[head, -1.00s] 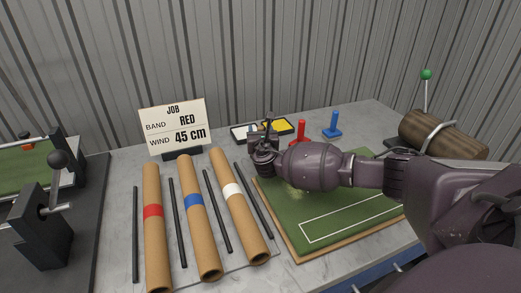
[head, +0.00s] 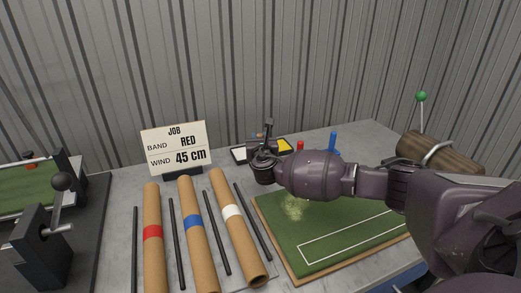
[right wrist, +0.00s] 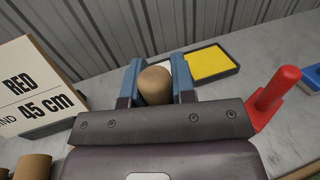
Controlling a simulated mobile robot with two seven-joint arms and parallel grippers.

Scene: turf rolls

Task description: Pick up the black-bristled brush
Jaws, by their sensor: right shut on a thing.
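My right gripper (head: 262,148) is over the back of the bench, behind the green turf board. In the right wrist view its two blue fingers (right wrist: 158,78) are shut on a rounded tan wooden end, which I take to be the handle of the brush (right wrist: 155,85). The bristles are hidden, so I cannot see their colour. In the head view the gripper and arm cover most of the brush. My left gripper is not in view.
Yellow pad tray (right wrist: 208,64), red-handled tool (right wrist: 272,97) and blue-handled tool (head: 333,143) stand close by. The JOB sign (head: 176,149) is left. Tubes banded red (head: 153,255), blue (head: 202,255) and white (head: 243,245) lie in front. The turf board (head: 345,225) has a pale patch.

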